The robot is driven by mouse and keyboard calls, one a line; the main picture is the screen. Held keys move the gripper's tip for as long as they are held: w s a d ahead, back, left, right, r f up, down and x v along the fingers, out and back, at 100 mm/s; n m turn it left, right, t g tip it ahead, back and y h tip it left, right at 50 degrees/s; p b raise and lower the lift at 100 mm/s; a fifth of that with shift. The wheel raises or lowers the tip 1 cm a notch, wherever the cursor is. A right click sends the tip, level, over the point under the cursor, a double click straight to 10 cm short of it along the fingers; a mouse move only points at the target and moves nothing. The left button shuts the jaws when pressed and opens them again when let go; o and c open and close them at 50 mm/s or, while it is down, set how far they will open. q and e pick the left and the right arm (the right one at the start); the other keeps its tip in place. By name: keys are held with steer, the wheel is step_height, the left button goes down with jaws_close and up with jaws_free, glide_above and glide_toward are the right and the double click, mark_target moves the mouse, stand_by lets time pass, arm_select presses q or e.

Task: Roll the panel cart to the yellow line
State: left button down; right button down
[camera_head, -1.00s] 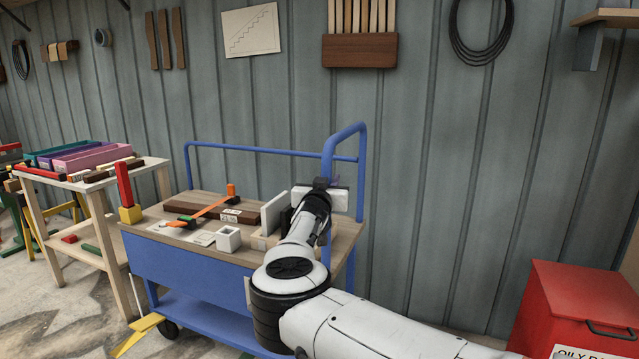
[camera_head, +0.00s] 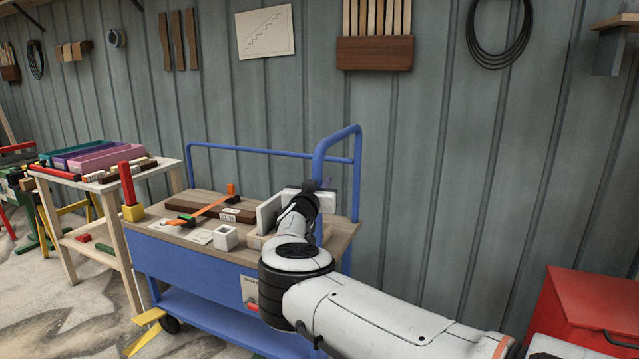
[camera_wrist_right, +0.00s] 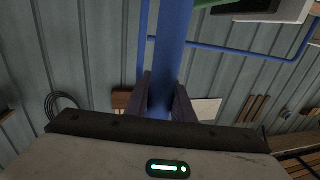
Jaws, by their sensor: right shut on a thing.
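The panel cart (camera_head: 190,258) has a blue frame, a wooden top and blue rails, and stands along the wall. My right gripper (camera_head: 319,188) is at the upright blue handle (camera_head: 351,165) at the cart's right end. In the right wrist view, the fingers of the right gripper (camera_wrist_right: 165,88) are shut around the blue handle post (camera_wrist_right: 174,40). My left gripper is not in view.
A wooden table (camera_head: 166,168) with coloured bins stands close by the cart's left end. On the cart top lie a dark wood piece, an orange bar and a white square block (camera_head: 225,237). A red bin (camera_head: 583,312) is at the lower right.

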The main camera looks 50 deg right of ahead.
steer(key=shift+w+a+r, duration=0.1)
steer(key=shift+w+r, duration=0.15)
steer(key=shift+r, duration=0.1)
steer(key=c, duration=1.7)
jaws_free()
steer(key=shift+f, duration=0.1)
steer(key=shift+c, duration=0.2)
steer(key=shift+o, duration=1)
steer(key=shift+w+f, duration=0.1)
steer(key=shift+f, duration=0.05)
arm_select(q)
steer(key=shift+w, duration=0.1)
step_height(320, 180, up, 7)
steer(key=p, duration=1.1)
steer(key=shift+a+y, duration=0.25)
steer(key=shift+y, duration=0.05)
arm_select(e)
steer(key=v, duration=1)
